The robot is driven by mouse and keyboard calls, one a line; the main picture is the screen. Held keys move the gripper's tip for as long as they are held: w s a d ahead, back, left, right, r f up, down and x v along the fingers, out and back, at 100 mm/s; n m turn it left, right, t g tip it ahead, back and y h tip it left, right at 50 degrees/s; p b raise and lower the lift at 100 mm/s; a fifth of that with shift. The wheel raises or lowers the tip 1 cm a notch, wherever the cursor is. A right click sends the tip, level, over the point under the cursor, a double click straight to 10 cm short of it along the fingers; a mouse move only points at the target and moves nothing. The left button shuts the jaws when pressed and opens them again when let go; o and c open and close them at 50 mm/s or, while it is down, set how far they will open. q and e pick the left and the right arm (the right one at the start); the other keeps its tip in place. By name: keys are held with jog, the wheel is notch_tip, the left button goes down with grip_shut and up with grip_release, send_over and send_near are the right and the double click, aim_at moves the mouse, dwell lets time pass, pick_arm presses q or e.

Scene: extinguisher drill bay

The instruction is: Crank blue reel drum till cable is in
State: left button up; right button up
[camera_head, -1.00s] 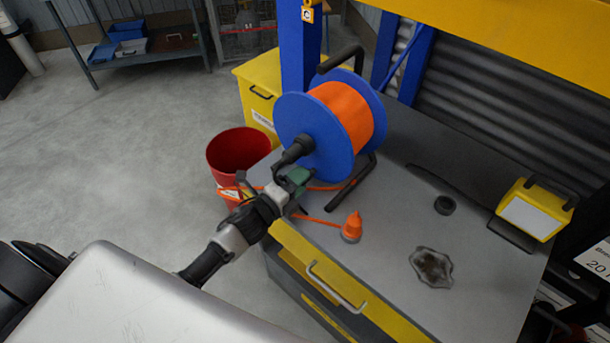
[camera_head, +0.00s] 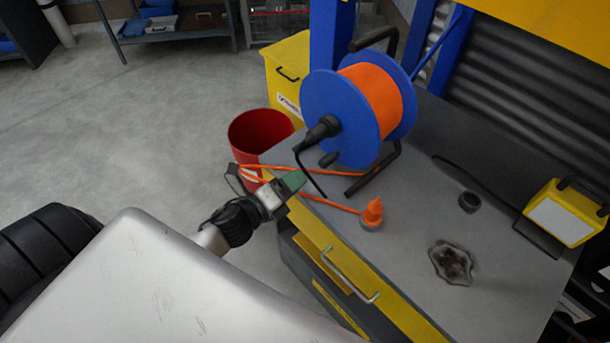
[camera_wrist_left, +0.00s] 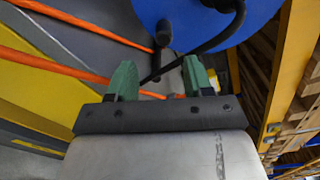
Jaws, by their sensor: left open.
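The blue reel drum (camera_head: 322,92), wound with orange cable (camera_head: 372,98), stands in a black frame on the grey bench. A black hub piece (camera_head: 321,131) sticks out from its near face, with a thin black cord hanging from it. A dark crank knob (camera_head: 329,160) sits just below; in the left wrist view the knob (camera_wrist_left: 163,33) is beyond the fingers. Orange cable runs loose across the bench to an orange plug (camera_head: 372,212). My left gripper (camera_head: 293,182) is open with green fingertips, left of and below the knob, apart from it. My right gripper is not seen.
A red bucket (camera_head: 258,134) stands on the floor left of the bench, before a yellow cabinet (camera_head: 286,78).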

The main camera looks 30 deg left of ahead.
aim_at(321, 165)
pick_arm(q)
jog(key=w+d+m+b, duration=0.1)
jog(key=w+m, duration=0.1)
jog(key=m, duration=0.3)
jog(key=w+d+m+b, duration=0.1)
jog(key=w+m, duration=0.2)
jog(key=m, duration=0.2)
jog(key=w+d+m, duration=0.1)
jog(key=w+m, duration=0.1)
jog(key=m, duration=0.3)
jog(key=shift+w+d+r+b, duration=0.1)
jog(key=shift+w+r+b, duration=0.1)
jog(key=shift+w+b, duration=0.2)
jog(key=shift+w+d, duration=0.15)
jog(key=shift+w, duration=0.15)
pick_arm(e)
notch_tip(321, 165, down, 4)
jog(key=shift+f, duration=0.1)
pick_arm(q)
grip_shut()
